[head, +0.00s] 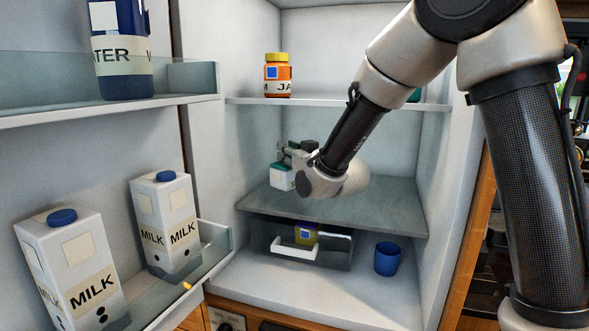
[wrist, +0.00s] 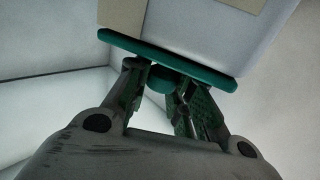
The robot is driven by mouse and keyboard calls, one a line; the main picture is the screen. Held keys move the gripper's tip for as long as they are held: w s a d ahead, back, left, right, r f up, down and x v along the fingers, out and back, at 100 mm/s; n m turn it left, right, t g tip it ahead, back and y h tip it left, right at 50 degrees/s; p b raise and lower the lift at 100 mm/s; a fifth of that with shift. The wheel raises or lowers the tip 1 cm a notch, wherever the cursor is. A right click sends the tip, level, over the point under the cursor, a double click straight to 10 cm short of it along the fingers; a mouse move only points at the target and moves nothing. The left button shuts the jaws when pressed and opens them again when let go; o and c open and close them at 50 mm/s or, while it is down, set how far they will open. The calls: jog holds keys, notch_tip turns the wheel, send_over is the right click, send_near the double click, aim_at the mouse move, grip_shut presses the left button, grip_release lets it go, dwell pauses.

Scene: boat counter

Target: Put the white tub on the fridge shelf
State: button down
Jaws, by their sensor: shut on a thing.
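The white tub (head: 283,178) with a teal lid is inside the open fridge, upright at the middle glass shelf (head: 350,208). I cannot tell whether its base touches the shelf or hangs just above it. My gripper (head: 288,157) reaches in from the right and is shut on the tub at its lid. In the wrist view, the tub (wrist: 195,35) fills the top, and the fingers of my gripper (wrist: 163,82) close on the small knob of the teal lid (wrist: 170,62). The fingers partly hide the knob.
An orange jam jar (head: 278,76) stands on the upper shelf (head: 340,103). A drawer (head: 335,250) with a purple and yellow item and a blue cup (head: 387,258) are below. Milk cartons (head: 75,265) and a blue water container (head: 122,50) fill door racks at left. The middle shelf's front is clear.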

jog(key=shift+f, duration=1.85)
jog(key=shift+f, duration=0.15)
jog(key=c, duration=1.3)
grip_release()
jog(key=shift+o, duration=0.2)
